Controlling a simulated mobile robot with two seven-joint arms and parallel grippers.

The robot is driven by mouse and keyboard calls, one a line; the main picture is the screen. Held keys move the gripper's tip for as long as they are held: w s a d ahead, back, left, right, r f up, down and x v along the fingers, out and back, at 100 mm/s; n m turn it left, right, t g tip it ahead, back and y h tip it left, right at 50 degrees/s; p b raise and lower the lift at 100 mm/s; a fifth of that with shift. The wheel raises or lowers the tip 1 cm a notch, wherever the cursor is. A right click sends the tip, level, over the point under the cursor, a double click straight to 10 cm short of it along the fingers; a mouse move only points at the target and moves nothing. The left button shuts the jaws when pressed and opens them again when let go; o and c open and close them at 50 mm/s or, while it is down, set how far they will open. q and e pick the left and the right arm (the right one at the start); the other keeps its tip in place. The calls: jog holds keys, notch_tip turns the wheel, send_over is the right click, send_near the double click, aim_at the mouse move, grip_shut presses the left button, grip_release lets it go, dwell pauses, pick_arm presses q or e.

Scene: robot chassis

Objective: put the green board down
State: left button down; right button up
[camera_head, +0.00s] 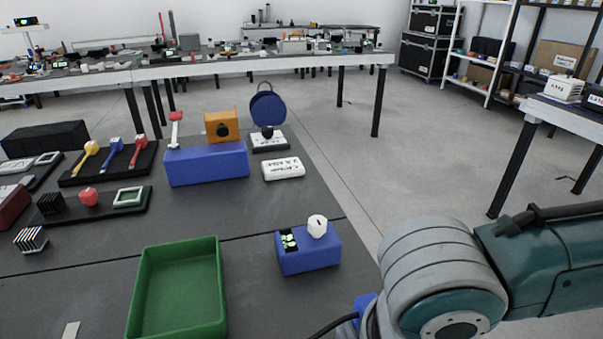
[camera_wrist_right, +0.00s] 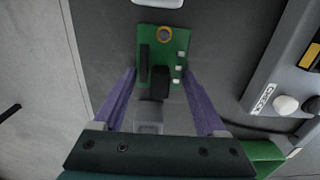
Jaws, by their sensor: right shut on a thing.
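The green board (camera_wrist_right: 178,44) shows in the right wrist view, with a round gold ring at its far end, a black part along it and small pale blocks on its right side. My right gripper (camera_wrist_right: 160,74) has its two purple fingers at the board's left and right edges and is shut on it. Dark floor or table surface shows behind the board; its height above that surface cannot be told. In the head view my right arm comes in at lower right, and its fingers and the board are not clearly seen. My left gripper is in neither view.
A green tray (camera_head: 220,290) lies on the near dark table. A small blue block (camera_head: 312,258) with a white piece (camera_head: 317,226) stands right of it. A larger blue block (camera_head: 207,166) and tool holders stand farther back. Bare table shows between them.

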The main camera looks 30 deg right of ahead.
jog(key=o, duration=1.3)
jog(key=shift+f, duration=0.1)
